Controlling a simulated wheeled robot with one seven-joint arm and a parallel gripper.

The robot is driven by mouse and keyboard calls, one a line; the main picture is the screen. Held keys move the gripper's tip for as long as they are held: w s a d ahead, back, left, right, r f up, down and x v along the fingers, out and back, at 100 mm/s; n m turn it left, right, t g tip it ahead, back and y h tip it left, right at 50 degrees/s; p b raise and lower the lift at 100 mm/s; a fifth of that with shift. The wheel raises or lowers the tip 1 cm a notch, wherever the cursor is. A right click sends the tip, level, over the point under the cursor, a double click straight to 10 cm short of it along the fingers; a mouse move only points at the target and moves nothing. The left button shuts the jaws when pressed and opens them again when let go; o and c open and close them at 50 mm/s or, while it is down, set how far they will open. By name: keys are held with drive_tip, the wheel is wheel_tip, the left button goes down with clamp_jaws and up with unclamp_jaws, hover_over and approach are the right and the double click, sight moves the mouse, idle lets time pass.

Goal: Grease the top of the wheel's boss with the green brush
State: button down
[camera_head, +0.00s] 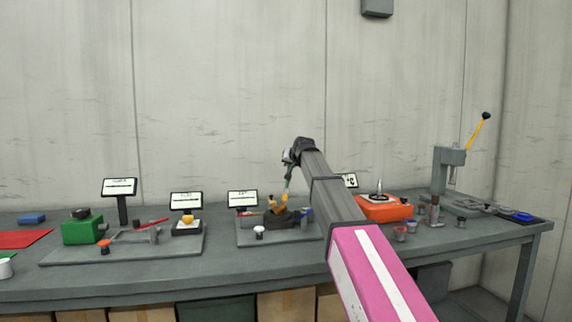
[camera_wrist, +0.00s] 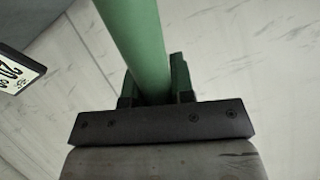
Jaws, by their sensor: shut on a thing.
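My gripper (camera_wrist: 153,88) is shut on the green brush (camera_wrist: 135,40), whose thick handle runs up out of the wrist view between the jaws. In the head view, my gripper (camera_head: 288,158) hangs at the end of my arm over the middle station, and a thin greenish length of the brush (camera_head: 287,184) shows below it. Its tip is too small to make out. Under it are an orange-yellow part (camera_head: 278,204) and a low dark part on a grey plate (camera_head: 250,240). I cannot tell which part is the wheel or its boss, nor whether the brush touches it.
A white-topped cup (camera_head: 259,232) stands at the plate's front. Display signs (camera_head: 242,198) stand behind the stations. A green block (camera_head: 82,229) is at the left; an orange device (camera_head: 386,208) and a press with a yellow lever (camera_head: 450,170) are at the right.

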drive_tip(key=shift+s+f, duration=0.1)
drive_tip(key=shift+s, duration=0.25)
drive_tip(key=a, duration=0.5)
drive_tip(key=shift+w+a, duration=0.15)
drive_tip(key=shift+w, duration=0.25)
drive_tip(key=shift+s+d+f, duration=0.1)
drive_tip(key=shift+s+d, duration=0.1)
drive_tip(key=shift+d, duration=1.15)
drive_tip(key=shift+s+d, duration=0.15)
drive_tip(key=shift+d, duration=1.2)
drive_tip(key=shift+r, duration=3)
